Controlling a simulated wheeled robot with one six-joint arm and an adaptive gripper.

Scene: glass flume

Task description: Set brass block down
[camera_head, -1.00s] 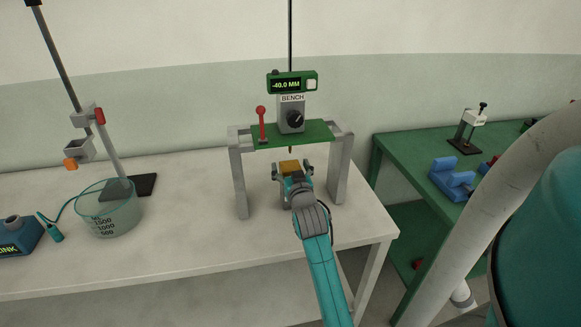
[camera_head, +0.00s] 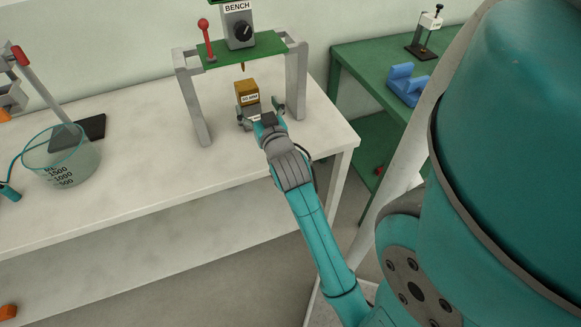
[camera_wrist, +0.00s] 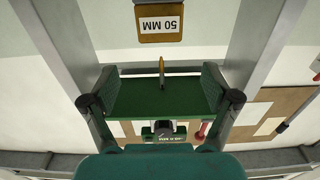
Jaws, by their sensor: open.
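The brass block (camera_head: 247,87), a yellow-brown cube with a white label on its front, stands upright under the green-topped bench gauge (camera_head: 243,48), below its small pointed tip. My gripper (camera_head: 259,110) is open, low and in front of the block, with its fingers spread apart. In the wrist view the block (camera_wrist: 160,37) shows at the top edge with the label "50 MM", beyond the spread fingers and clear of them. What lies directly under the block is partly hidden by my gripper.
The gauge's grey legs (camera_head: 194,105) stand on either side of my gripper. A glass beaker (camera_head: 62,158) and a stand with a dark base (camera_head: 82,132) are on the left of the pale table. A green bench (camera_head: 345,75) with a blue block (camera_head: 405,85) is at right.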

